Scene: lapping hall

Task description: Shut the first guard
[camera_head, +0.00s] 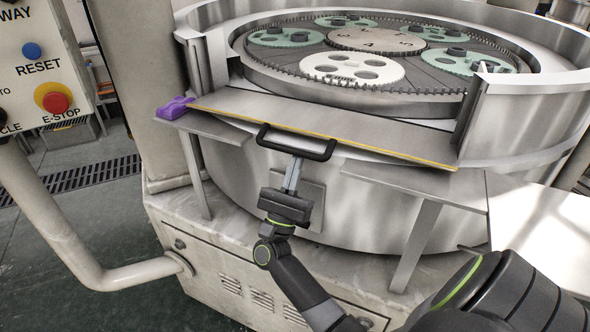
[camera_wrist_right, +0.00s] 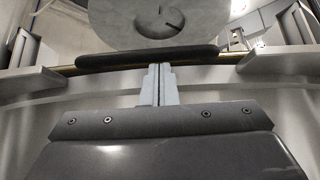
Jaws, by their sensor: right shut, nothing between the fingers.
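The guard (camera_head: 320,124) is a flat metal flap with a yellow edge, lying lowered across the gap in the round machine's wall. Its black handle (camera_head: 297,149) sticks out from the front edge and shows in the wrist view as a dark bar (camera_wrist_right: 110,60). My right gripper (camera_head: 297,162) is at the handle, its fingers pressed together with nothing between them. In the wrist view, the fingertips (camera_wrist_right: 160,68) reach up to the bar; whether they touch it I cannot tell. My left gripper is not in view.
A purple part (camera_head: 174,108) sits at the guard's left end. Behind the guard lies the toothed plate with green and white discs (camera_head: 352,69). A control box (camera_head: 40,65) with an E-stop and a bent pale tube (camera_head: 60,240) stand at left.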

